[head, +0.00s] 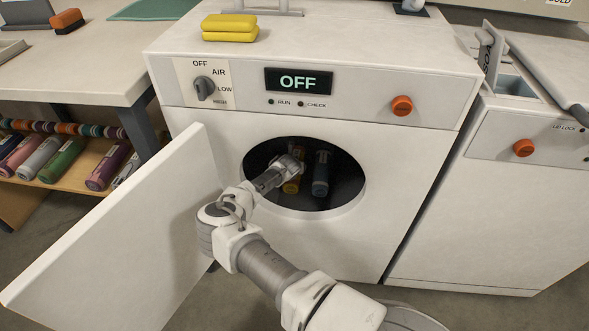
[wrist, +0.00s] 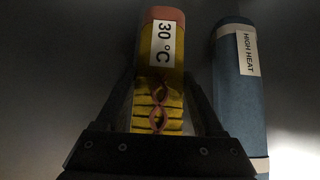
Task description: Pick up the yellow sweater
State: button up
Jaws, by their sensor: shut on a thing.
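The yellow sweater (wrist: 158,85) is a rolled yellow bundle with an orange-pink end and a white "30 °C" tag. It lies inside the round opening of the dryer, and a bit of it shows in the head view (head: 291,186). My gripper (wrist: 160,110) reaches into the drum with a finger on each side of the roll, shut on it. In the head view my gripper (head: 290,170) partly covers the sweater. The sweater's near end is hidden behind my gripper's body in the wrist view.
A blue roll tagged "HIGH HEAT" (wrist: 240,85) lies close to the right in the drum. The dryer (head: 405,165) reads "OFF". Its open door (head: 120,235) stands to the left of my arm. The opening's rim (head: 345,205) surrounds my gripper. Folded yellow cloths (head: 230,27) lie on top.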

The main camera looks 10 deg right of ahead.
grip_shut()
jog(key=shift+r, duration=0.15)
jog(key=shift+r+p, duration=0.45)
jog(key=shift+r, duration=0.15)
notch_tip(320, 180, up, 3)
jog(key=shift+r+p, duration=0.1)
jog(key=shift+p, duration=0.8)
jog(key=s+d+r+p, duration=0.1)
jog(key=s+d+r, duration=0.1)
jog(key=d, duration=0.1)
jog(key=s+d+r+p, duration=0.1)
jog(key=s+d+r, duration=0.1)
jog(key=d, duration=0.1)
jog(key=s+d+r+p, duration=0.2)
jog(key=s, duration=0.1)
jog(key=shift+d+r, duration=0.2)
jog(key=shift+d, duration=0.2)
jog(key=shift+s+d+r+p, duration=0.1)
jog(key=shift+d+r+p, duration=0.05)
jog(key=shift+r+p, duration=0.45)
jog(key=shift+a+f+b, duration=0.15)
jog(key=shift+a+b, duration=0.1)
jog(key=shift+b, duration=0.3)
